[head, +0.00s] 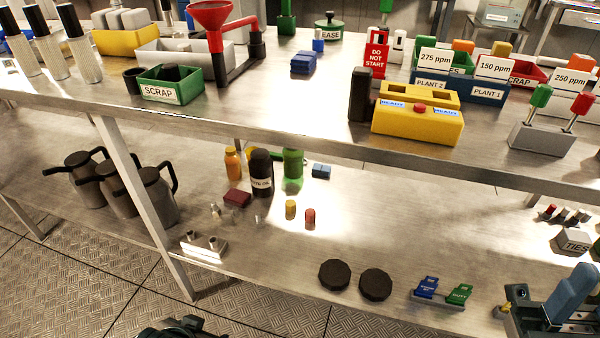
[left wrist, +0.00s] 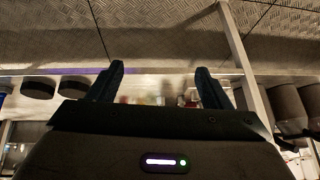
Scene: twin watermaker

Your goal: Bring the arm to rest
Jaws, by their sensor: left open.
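My left gripper (left wrist: 160,82) shows in the left wrist view with its two dark fingers spread apart and nothing between them. Past the fingers are the lower shelf's small items, blurred, and the patterned floor. In the head view only a dark piece of my arm shows at the bottom edge, left of centre, in front of the lower shelf (head: 270,285); its fingertips are not seen there.
The upper bench (head: 290,105) holds a green SCRAP bin (head: 178,92), a red funnel stand (head: 222,60) and a yellow box (head: 410,128). Dark jugs (head: 152,195), bottles and two black discs (head: 334,274) stand on the lower shelf. A metal leg (head: 150,220) stands left. Floor in front is clear.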

